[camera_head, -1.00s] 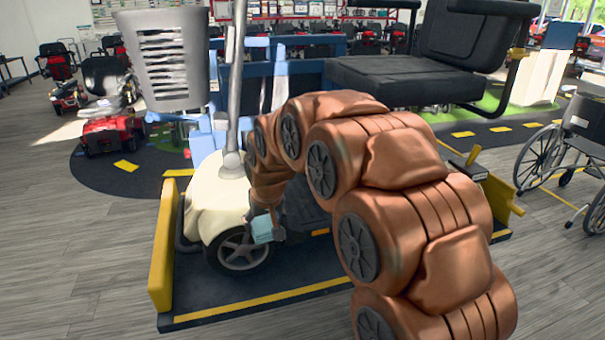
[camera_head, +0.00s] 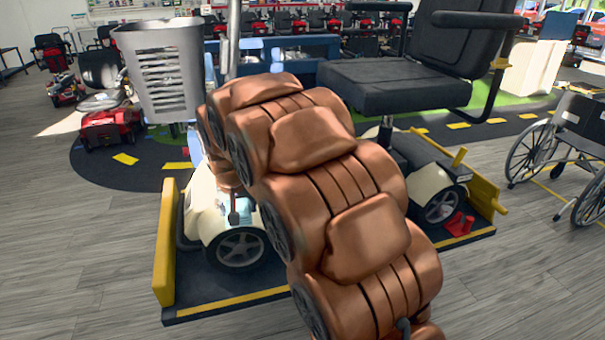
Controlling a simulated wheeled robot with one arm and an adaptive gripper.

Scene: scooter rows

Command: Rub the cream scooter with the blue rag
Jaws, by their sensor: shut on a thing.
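The cream scooter stands on a dark platform. Its cream front body (camera_head: 203,208) shows above a front wheel (camera_head: 240,249), and its cream rear (camera_head: 432,184) shows right of my arm. Its black seat (camera_head: 400,85) and grey basket (camera_head: 163,70) are high up. My arm covers the middle of the scooter. My gripper (camera_head: 236,207) is at the front body above the front wheel, only partly visible behind my arm. The blue rag was in my gripper earlier and is hidden now. I cannot tell whether it touches the scooter.
The platform (camera_head: 235,299) has yellow side rails (camera_head: 165,240) and a yellow front stripe. A red wedge (camera_head: 459,224) sits by the rear wheel. A wheelchair (camera_head: 570,150) stands at right, a red scooter (camera_head: 110,128) at back left. The left floor is clear.

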